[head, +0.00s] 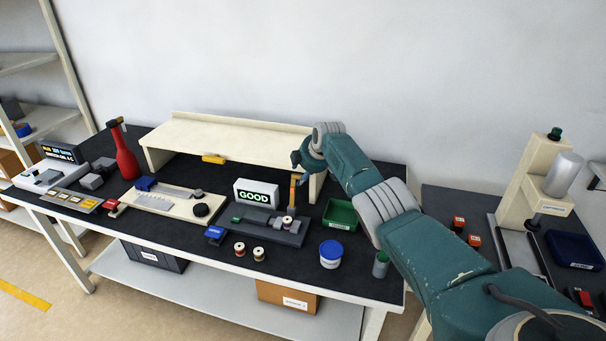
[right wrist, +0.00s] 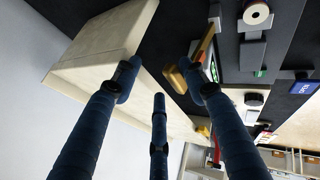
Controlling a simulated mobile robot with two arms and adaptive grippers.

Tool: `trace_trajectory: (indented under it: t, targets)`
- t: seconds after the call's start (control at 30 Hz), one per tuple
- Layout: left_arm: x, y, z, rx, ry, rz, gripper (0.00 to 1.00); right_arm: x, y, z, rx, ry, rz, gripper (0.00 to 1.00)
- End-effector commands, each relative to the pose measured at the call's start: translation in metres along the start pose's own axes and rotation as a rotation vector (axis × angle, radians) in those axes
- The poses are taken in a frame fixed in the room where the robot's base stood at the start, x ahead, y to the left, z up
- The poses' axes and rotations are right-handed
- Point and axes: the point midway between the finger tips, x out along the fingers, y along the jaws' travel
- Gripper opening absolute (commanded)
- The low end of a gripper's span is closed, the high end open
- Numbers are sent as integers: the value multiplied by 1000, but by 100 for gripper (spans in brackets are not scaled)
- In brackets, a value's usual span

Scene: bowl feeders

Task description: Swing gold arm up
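The gold arm (head: 293,190) stands about upright at the back of the dark grey fixture (head: 262,229), right of the lit GOOD display (head: 256,194). In the right wrist view the gold arm (right wrist: 204,48) runs obliquely, its near end by one fingertip. My right gripper (head: 299,158) is just above the gold arm's top in the head view. In the right wrist view its fingers (right wrist: 158,85) are spread, with nothing between them. One finger overlaps the gold arm's end; I cannot tell whether they touch. My left gripper is not in view.
A cream shelf (head: 235,135) stands behind the fixture, close to my right gripper. A green bin (head: 341,214) is right of the fixture. A blue-lidded tub (head: 330,254) and two spools (head: 249,251) stand in front. A red bottle (head: 126,158) is far left.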

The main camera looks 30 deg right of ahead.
Motion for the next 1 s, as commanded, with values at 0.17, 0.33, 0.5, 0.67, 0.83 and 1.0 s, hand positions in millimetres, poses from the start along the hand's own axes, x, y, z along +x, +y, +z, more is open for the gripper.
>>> trace_trajectory:
  t: [0.17,0.33,0.5,0.67,0.83,1.0]
  targets:
    - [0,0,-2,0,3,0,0,-1,2,0,1,1,6,37]
    - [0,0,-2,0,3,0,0,0,1,1,2,0,4,37]
    - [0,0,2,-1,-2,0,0,-1,1,1,3,0,3,37]
    - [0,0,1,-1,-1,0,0,-10,2,1,2,1,4,37]
    - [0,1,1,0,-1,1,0,-27,1,1,-1,0,5,37]
    - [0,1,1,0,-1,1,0,-52,1,1,0,-1,5,37]
